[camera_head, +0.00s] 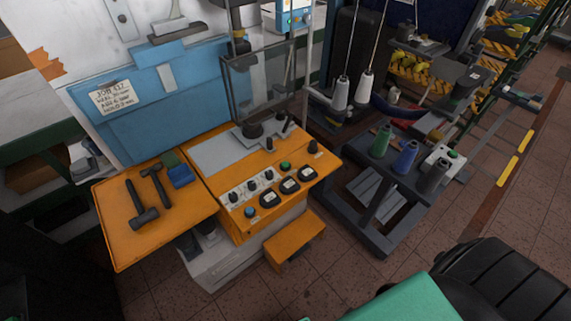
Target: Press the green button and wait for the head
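The green button (285,165) is a small round cap on the sloped front of the orange control panel (228,180). Black knobs, dials and a blue button (250,212) share this panel. Behind it stands the machine's working area, with a clear guard (262,80) and a dark vertical head (238,30) above. A dark round piece (253,130) sits on the grey plate below the head. I cannot tell whether the head is moving. Neither of my grippers is in view, and nothing touches the green button.
Two hammers (148,196) lie on the orange side shelf (120,238) at left. A dark stand (368,190) with green, blue and grey thread cones is at right. An orange step (295,240) juts out below the panel. The tiled floor in front is partly free.

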